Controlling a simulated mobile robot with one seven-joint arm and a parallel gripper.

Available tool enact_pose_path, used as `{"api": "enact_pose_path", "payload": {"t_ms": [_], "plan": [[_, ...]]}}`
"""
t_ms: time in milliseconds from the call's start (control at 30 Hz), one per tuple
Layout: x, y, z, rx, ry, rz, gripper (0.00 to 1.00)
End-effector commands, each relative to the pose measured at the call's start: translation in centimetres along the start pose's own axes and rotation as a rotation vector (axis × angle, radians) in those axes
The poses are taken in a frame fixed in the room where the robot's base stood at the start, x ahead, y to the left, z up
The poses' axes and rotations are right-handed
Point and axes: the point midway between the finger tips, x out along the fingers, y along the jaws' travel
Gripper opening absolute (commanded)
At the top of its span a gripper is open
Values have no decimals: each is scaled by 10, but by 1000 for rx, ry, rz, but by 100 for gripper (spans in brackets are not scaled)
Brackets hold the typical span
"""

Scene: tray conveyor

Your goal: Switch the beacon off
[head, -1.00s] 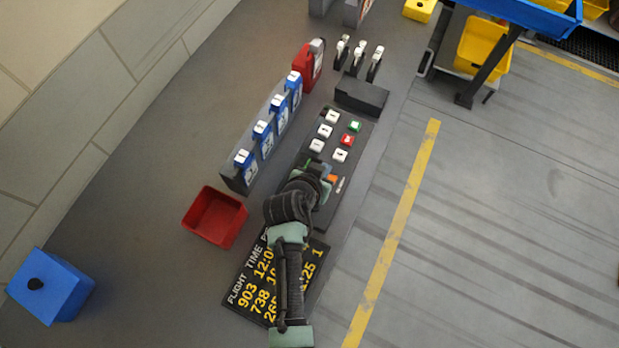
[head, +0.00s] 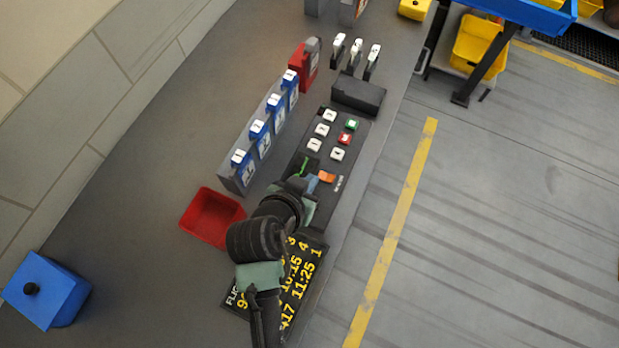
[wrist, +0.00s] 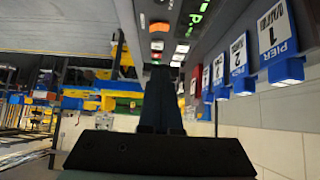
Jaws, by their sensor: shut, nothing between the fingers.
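A dark control panel (head: 345,127) lies on the counter with several white buttons, a green button (head: 352,124) and a red button (head: 345,138). Near its lower end an orange switch (head: 327,176) sits beside a small blue part (head: 312,184) and a green part (head: 309,166). The print by the orange switch is too small to read, and I cannot tell which control belongs to the beacon. The orange switch also shows in the wrist view (wrist: 160,27). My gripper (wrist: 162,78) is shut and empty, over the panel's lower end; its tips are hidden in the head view.
A row of blue-topped pier switches (head: 258,130) stands left of the panel. A red tray (head: 210,216), a blue box (head: 45,290) and a flight board (head: 300,285) are near my arm. A black block (head: 358,95) and several levers (head: 355,55) stand beyond the panel.

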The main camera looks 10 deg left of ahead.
Motion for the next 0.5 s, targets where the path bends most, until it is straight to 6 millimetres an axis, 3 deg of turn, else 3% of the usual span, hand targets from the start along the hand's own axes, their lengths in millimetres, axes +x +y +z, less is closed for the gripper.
{"api": "enact_pose_path", "payload": {"t_ms": [500], "plan": [[2, -8, 3, -91, 1, 81, 0]]}}
